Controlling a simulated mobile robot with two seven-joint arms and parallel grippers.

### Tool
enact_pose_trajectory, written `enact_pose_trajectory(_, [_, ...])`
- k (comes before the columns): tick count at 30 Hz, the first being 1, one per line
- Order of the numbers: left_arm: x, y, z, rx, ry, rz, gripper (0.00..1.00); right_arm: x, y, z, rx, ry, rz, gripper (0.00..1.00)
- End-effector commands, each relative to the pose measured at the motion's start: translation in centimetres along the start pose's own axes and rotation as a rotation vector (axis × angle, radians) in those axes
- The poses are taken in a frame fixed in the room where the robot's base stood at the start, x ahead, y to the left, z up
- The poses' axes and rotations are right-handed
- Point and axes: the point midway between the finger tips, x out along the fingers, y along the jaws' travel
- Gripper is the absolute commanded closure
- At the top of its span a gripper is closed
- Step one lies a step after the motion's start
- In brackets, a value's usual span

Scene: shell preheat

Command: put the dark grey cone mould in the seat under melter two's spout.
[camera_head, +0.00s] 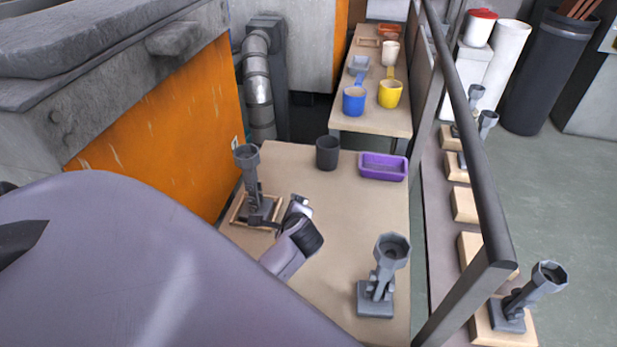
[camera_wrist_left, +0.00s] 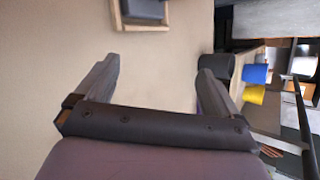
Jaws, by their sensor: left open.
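A dark grey cone mould (camera_head: 250,180) stands upright with its foot inside a wooden frame (camera_head: 238,213) on the table's left side, beside an orange cabinet. My left gripper (camera_head: 280,213) is open beside that frame. In the left wrist view, the left gripper's (camera_wrist_left: 158,75) fingers have only bare tabletop between them, and the mould's grey foot (camera_wrist_left: 143,8) shows ahead, apart from the fingertips. A similar, lighter grey mould (camera_head: 385,272) stands at the table's front right. I cannot tell which spout belongs to melter two. My right gripper is not in view.
A dark cup (camera_head: 327,152) and a purple tray (camera_head: 383,168) stand at the table's back. Blue (camera_head: 354,100) and yellow (camera_head: 390,94) pots stand on a farther table. A dark rail (camera_head: 470,130) runs along the right, with more moulds beyond it. The table's middle is clear.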

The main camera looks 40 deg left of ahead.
Motion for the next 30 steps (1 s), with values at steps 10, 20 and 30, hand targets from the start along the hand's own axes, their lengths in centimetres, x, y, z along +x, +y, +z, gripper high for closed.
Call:
enact_pose_trajectory(10, [-9.8,11.5,-7.3,-0.788,0.634,0.161,0.04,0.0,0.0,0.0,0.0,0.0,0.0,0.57])
enact_pose_trajectory(20, [-17.5,14.8,-8.2,-1.266,0.863,0.437,0.04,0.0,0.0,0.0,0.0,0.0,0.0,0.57])
enact_pose_trajectory(30, [-17.7,14.9,-8.2,-1.284,0.868,0.448,0.04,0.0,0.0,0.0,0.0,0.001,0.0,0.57])
